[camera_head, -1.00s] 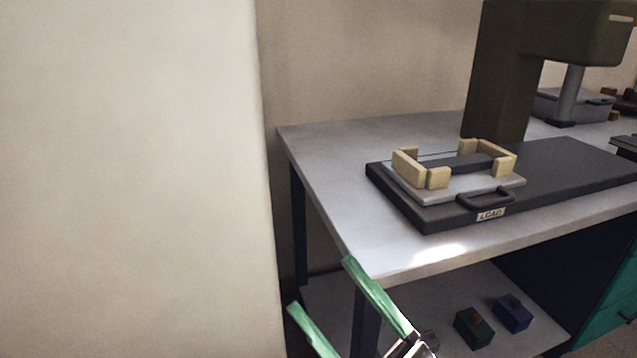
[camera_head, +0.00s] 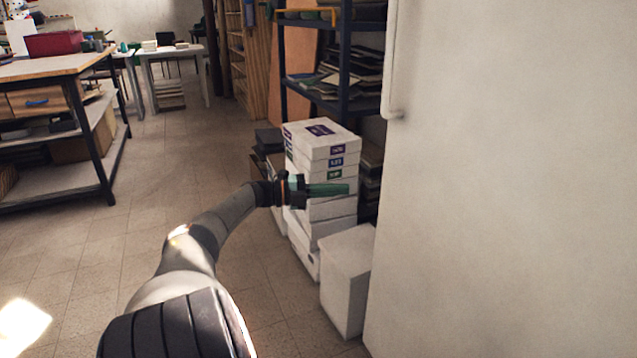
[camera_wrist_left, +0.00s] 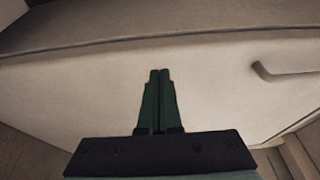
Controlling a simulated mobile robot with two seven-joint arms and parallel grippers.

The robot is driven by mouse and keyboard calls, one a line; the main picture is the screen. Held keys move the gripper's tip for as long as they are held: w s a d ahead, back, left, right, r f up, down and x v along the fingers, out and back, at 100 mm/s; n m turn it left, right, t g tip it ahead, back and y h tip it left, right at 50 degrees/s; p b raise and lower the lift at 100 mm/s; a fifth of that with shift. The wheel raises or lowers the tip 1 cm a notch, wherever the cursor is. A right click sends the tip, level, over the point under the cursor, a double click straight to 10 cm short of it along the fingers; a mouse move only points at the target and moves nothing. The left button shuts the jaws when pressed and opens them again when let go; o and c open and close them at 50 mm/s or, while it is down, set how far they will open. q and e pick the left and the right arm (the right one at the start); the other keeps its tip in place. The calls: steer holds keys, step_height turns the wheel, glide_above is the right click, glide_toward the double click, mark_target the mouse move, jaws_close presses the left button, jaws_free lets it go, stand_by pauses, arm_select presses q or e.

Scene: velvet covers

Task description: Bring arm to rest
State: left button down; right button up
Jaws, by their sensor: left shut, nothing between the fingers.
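My left arm comes in from the bottom left of the head view and stretches out over the floor. My left gripper (camera_head: 346,189) has green fingers that point right, in front of a stack of white boxes in the picture. In the left wrist view the two green fingers (camera_wrist_left: 159,72) lie side by side, shut and empty. My right gripper is in neither current view.
A large pale panel with a handle (camera_head: 480,180) fills the right side. White boxes (camera_head: 320,140) are stacked before a dark shelf rack (camera_head: 344,60). A workbench (camera_head: 60,65) stands at the left. The tiled floor between is clear.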

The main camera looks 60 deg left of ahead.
arm_select(q)
steer(key=s+a+b, duration=0.2)
steer(key=s+a, duration=0.1)
steer(key=shift+s+a, duration=0.1)
steer(key=shift+a, duration=0.15)
